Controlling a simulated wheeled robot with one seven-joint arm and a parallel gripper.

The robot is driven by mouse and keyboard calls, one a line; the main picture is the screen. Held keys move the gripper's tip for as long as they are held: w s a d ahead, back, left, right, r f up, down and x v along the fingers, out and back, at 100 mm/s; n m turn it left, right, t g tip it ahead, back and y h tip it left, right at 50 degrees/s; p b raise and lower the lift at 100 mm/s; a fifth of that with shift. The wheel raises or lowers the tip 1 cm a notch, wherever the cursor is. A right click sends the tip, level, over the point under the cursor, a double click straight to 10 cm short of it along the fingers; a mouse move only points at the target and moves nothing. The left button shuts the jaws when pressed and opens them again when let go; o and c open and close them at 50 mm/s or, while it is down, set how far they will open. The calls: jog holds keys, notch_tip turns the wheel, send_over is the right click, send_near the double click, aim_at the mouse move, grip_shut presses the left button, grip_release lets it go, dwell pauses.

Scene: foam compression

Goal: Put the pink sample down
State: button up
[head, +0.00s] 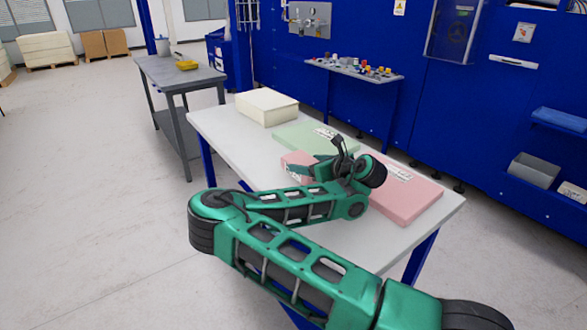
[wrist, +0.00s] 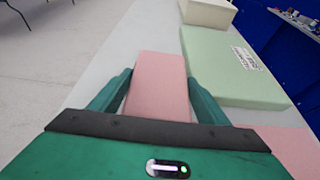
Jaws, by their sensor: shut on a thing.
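The pink sample (wrist: 158,92) is a small pale pink block. In the wrist view it lies between the two green fingers of my gripper (wrist: 160,76), which is shut on its sides. In the head view the sample (head: 292,158) shows partly behind my gripper (head: 306,169), over the white table (head: 225,130). I cannot tell whether its underside touches the tabletop. A large pink foam block (head: 408,200) with a white label lies on the table to the right, partly hidden by my wrist.
A green foam block (head: 295,133) and a cream block (head: 266,107) lie farther back on the table; the green one (wrist: 225,65) is close right of the sample in the wrist view. The left strip of tabletop is bare. A grey workbench (head: 170,72) stands behind.

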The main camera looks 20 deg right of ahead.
jog(key=shift+f, duration=0.2)
jog(key=shift+f, duration=0.1)
jog(key=o, duration=1)
